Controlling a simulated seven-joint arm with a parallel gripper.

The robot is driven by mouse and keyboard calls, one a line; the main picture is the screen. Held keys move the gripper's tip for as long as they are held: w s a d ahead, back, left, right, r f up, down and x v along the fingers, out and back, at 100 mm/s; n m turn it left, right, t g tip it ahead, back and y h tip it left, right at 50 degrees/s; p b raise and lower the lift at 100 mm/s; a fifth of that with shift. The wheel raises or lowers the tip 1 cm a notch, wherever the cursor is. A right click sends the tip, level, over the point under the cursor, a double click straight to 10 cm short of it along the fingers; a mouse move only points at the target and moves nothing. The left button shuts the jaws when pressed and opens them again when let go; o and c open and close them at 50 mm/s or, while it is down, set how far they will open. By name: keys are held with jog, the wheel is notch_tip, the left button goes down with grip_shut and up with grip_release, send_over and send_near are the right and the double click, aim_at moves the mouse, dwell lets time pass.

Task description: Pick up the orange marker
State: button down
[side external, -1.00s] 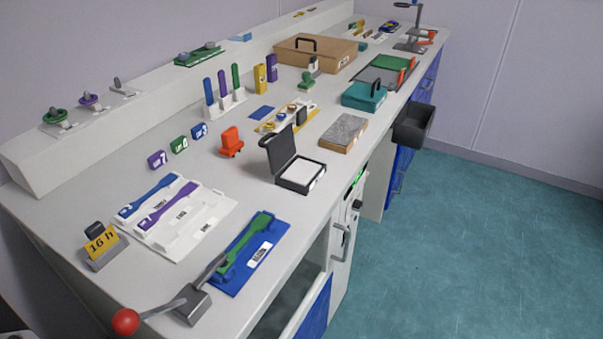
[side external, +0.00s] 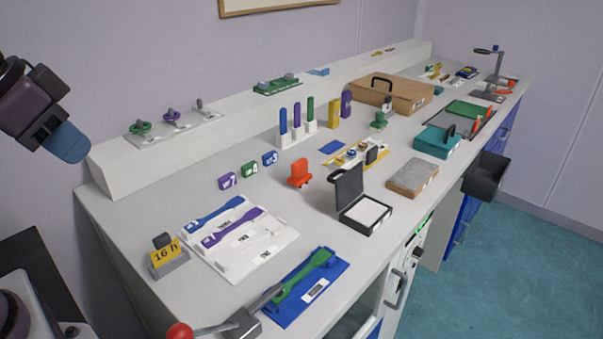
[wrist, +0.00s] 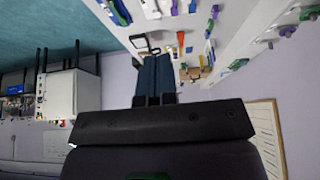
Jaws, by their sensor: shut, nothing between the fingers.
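An orange-red upright block (side external: 300,174), the only orange piece of marker size that I can make out, stands on the white bench near its middle, left of an open black case. An orange shape (wrist: 181,39) also shows beyond my fingers in the wrist view; it is probably the same piece. My gripper (side external: 70,148) is at the upper left of the side view, high and well away from the block. In the wrist view its blue fingers (wrist: 155,72) are together and hold nothing.
The open black case (side external: 364,208) stands close right of the block. Number tags (side external: 249,169) lie to its left, and upright coloured sticks (side external: 297,120) stand behind. A white tray (side external: 262,262) and blue plate (side external: 333,283) are in front. Some bare bench surrounds the block.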

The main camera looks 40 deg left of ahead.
jog(key=c, duration=0.9)
grip_release()
